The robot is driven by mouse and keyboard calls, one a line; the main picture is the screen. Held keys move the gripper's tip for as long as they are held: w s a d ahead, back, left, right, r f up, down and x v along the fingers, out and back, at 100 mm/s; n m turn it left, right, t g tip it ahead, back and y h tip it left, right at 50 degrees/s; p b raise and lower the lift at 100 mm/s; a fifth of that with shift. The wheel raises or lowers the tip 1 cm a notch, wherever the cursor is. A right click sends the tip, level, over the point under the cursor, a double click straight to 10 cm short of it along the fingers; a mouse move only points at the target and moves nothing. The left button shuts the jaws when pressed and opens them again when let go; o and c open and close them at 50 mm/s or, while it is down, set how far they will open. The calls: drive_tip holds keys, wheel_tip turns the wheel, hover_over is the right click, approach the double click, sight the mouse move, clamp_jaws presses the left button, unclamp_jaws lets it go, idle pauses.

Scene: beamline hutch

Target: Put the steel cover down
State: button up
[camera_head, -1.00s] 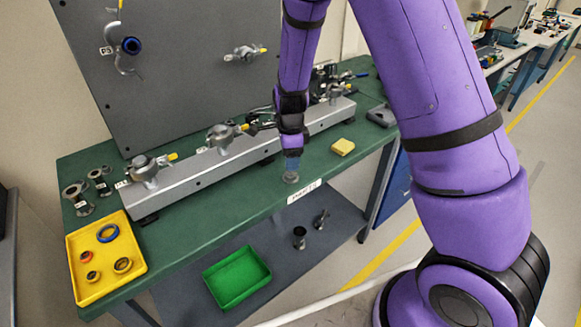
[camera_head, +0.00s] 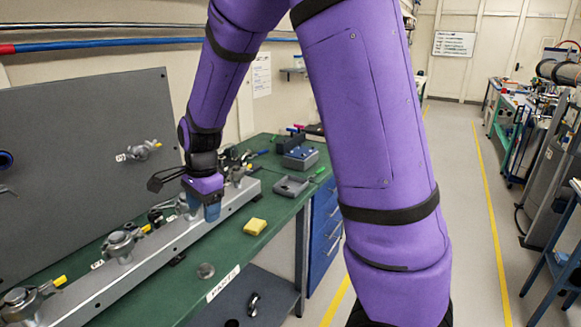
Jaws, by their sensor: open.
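The steel cover, a small round grey disc (camera_head: 205,271), lies on the green bench top (camera_head: 238,254) near its front edge. It is just behind a white label (camera_head: 222,284) on that edge. My gripper (camera_head: 208,214) is above and behind the cover, clear of it, in front of the long metal rail. Its blue fingers point down and are open; I see nothing held between them. The fingertips are small in this view.
A metal rail (camera_head: 165,262) with several clamped fittings runs along the bench behind the cover. A yellow block (camera_head: 255,227) and a grey tray (camera_head: 291,186) lie farther right. A grey upright panel (camera_head: 85,150) stands behind. The aisle floor (camera_head: 450,220) is clear.

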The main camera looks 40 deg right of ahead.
drive_tip(key=s+d+r+n+t, duration=0.25)
drive_tip(key=s+r+n, duration=0.55)
drive_tip(key=s+r, duration=0.45)
drive_tip(key=s+d+r+n+t, duration=0.1)
drive_tip(key=s+r+n, duration=0.1)
drive_tip(key=s+n, duration=0.2)
drive_tip(key=s+d+r+n+t, duration=0.1)
drive_tip(key=s+d+r+n, duration=0.1)
drive_tip(key=s, duration=0.7)
drive_tip(key=shift+r+n+h, duration=0.4)
drive_tip(key=shift+r+n, duration=0.25)
drive_tip(key=shift+n, duration=0.55)
